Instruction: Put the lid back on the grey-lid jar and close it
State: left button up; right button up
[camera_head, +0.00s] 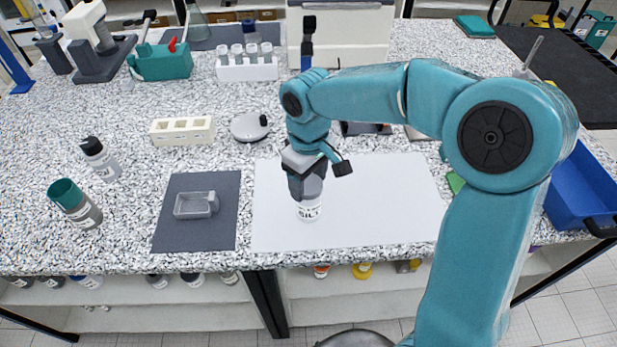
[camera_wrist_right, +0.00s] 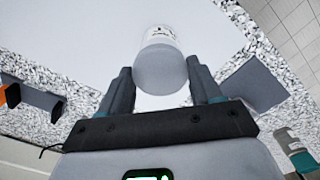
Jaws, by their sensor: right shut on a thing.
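The grey-lid jar (camera_head: 309,211), a white container with a "SILT" label, stands upright on the white mat (camera_head: 385,195). Its grey lid (camera_wrist_right: 160,70) is between the fingers of my right gripper (camera_head: 306,184) in the wrist view, with the white jar body (camera_wrist_right: 162,36) right behind it. My right gripper is shut on the lid and points down at the jar's top. The lid appears to be on or against the jar's mouth; I cannot tell whether it is fully seated. My left gripper is not in view.
Left of the mat, a small grey tray (camera_head: 183,207) sits on a dark pad (camera_head: 168,232). A cream block (camera_head: 182,131) and a round grey item (camera_head: 249,128) stand behind. The mat's front is clear.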

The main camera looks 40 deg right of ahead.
jog(key=shift+f, duration=0.1)
jog(key=o, duration=1.1)
notch_tip(320, 180, up, 7)
jog(key=p, duration=0.6)
